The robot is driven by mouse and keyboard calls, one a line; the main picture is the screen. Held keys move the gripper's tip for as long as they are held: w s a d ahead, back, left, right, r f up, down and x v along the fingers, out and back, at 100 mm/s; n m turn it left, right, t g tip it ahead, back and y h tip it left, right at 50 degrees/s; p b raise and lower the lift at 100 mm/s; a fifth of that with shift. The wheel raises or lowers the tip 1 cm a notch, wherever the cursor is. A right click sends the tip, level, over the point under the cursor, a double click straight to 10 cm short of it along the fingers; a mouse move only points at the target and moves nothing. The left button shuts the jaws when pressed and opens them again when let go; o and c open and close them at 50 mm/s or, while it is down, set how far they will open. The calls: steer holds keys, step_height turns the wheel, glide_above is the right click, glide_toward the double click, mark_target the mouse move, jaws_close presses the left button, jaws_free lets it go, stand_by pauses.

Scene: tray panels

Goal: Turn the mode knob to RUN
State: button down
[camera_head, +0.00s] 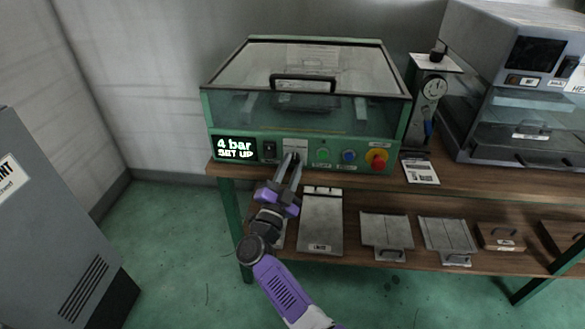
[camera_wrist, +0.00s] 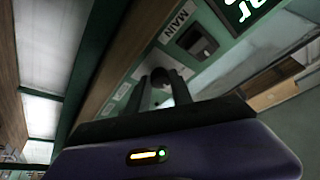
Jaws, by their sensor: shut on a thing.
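The mode knob (camera_wrist: 160,77) is a small dark knob on the green front panel (camera_head: 218,172) of the machine. In the wrist view it shows between my fingertips; in the head view my fingers hide it. My gripper (camera_head: 293,157) reaches up to the panel and is shut on the knob; it also shows in the wrist view (camera_wrist: 161,86). The lit display (camera_head: 235,148) at the panel's left reads "4 bar" and "SET UP". The knob's pointer and most of its label are hidden or too small to read.
A black main switch (camera_head: 269,150) sits left of my fingers. Green (camera_head: 323,154) and blue (camera_head: 349,156) buttons and a red emergency stop (camera_head: 377,158) are to the right. The clear lid (camera_head: 310,65) is down. Metal plates (camera_head: 320,215) lie on the lower shelf.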

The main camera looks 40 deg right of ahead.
steer(key=m+g, duration=0.1)
steer(key=m, duration=0.1)
steer(key=m+g, duration=0.1)
steer(key=m, duration=0.1)
steer(key=m+g, duration=0.1)
steer(key=m, duration=0.1)
steer(key=shift+w+a+r+m+y, duration=0.15)
steer(key=shift+r+m+y, duration=0.15)
steer(key=shift+m, duration=0.1)
steer(key=shift+m+g+y+p, duration=0.4)
steer(key=shift+m+g+p, duration=0.1)
steer(key=shift+m, duration=1)
steer(key=c, duration=1.1)
jaws_free()
steer(key=shift+v, duration=3.9)
steer(key=shift+w, duration=0.1)
